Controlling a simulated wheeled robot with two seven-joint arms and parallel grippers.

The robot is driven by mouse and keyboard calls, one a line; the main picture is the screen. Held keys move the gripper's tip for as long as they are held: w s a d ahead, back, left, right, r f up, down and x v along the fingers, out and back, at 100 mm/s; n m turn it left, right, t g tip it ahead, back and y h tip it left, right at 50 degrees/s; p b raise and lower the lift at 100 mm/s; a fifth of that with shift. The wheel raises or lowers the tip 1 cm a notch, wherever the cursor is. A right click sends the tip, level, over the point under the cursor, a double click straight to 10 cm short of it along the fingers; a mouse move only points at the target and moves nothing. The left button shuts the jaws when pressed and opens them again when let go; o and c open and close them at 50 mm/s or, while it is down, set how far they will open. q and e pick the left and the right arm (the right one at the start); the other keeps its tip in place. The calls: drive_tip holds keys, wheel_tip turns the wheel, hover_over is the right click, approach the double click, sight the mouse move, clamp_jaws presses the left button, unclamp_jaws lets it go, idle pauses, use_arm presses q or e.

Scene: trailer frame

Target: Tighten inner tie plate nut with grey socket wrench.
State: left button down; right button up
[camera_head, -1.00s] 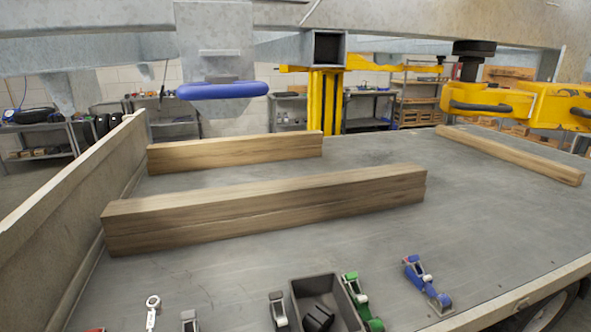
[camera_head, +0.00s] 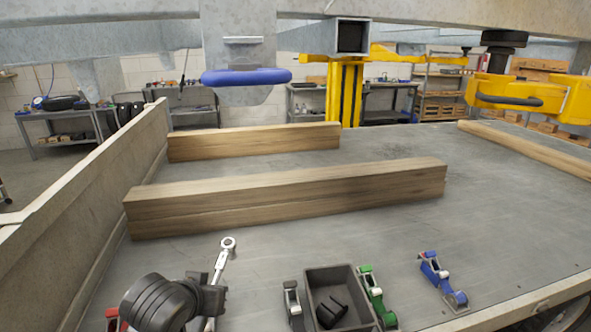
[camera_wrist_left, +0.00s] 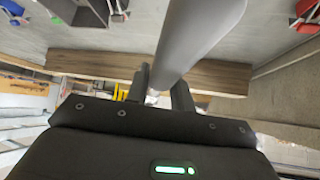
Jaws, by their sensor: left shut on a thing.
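My left gripper (camera_head: 213,290) is shut on a grey wrench (camera_head: 222,262) with a ring-shaped head at its upper end. The wrench stands out upward, tilted slightly right, in front of the wooden beams. In the left wrist view the two dark fingers (camera_wrist_left: 161,88) close around its thick grey shaft (camera_wrist_left: 195,40). A galvanized plate (camera_head: 238,52) hangs from the frame overhead, with a blue rounded part (camera_head: 245,77) across it. I cannot make out the tie plate nut. My right gripper is not in view.
A side wall (camera_head: 110,185) borders the left. A yellow post (camera_head: 345,95) stands behind.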

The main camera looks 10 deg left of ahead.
use_arm(q)
drive_tip(key=s+a+f+n+y, duration=0.1)
drive_tip(key=s+a+f, duration=0.2)
drive_tip(key=f, duration=0.4)
drive_tip(key=w+a+f+n+y, duration=0.1)
drive_tip(key=w+a+f, duration=0.1)
drive_tip(key=a, duration=0.4)
drive_tip(key=w+a+f+n+y, duration=0.1)
drive_tip(key=w+a+f, duration=0.1)
drive_tip(key=a+f, duration=0.2)
drive_tip(key=shift+a+f+n, duration=0.4)
drive_tip(key=shift+a, duration=0.5)
drive_tip(key=shift+w, duration=0.1)
